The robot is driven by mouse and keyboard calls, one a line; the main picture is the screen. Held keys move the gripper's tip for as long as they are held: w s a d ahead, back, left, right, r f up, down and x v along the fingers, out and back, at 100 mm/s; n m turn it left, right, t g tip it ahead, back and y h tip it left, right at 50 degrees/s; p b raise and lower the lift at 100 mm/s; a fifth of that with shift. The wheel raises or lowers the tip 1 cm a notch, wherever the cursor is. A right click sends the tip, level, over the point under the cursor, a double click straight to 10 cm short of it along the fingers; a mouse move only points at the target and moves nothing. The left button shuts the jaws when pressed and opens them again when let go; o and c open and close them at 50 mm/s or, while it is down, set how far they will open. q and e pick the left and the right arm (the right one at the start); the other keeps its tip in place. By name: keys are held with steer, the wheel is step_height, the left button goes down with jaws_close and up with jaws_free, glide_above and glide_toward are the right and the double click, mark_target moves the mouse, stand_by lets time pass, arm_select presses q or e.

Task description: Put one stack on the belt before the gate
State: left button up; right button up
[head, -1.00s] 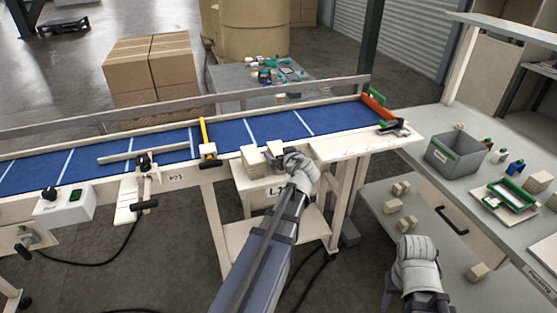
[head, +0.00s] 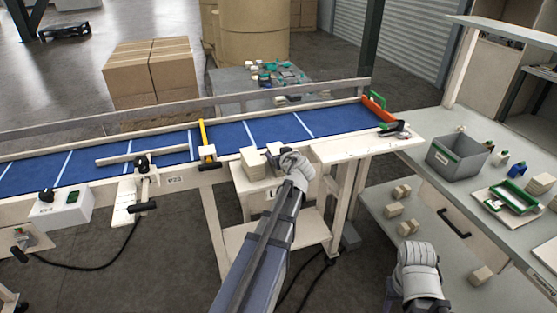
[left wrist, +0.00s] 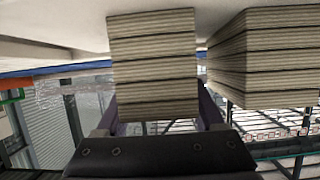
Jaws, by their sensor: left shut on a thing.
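The blue belt (head: 100,165) with white cross lines runs across the head view. The yellow gate (head: 206,143) stands over it left of centre. A pale layered stack (head: 253,163) sits on a white stand (head: 243,183) at the belt's near side, right of the gate. My left gripper (head: 277,160) is beside it, shut on a second stack (head: 273,149). In the left wrist view the held stack (left wrist: 153,65) is between the fingers and the neighbouring stack (left wrist: 265,60) stands close beside it, apart by a narrow gap.
An orange stop (head: 376,109) closes the belt's right end. A low bar (head: 140,153) lies along the belt left of the gate. The belt right of the gate is clear.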

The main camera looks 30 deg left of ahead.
arm_select(q)
jaws_close()
steer(key=shift+r, duration=0.1)
step_height(320, 180, up, 15)
steer(key=p, duration=1.5)
steer(key=b, duration=0.8)
glide_above(278, 150)
step_height(278, 150, down, 8)
steer(key=shift+r, duration=0.2)
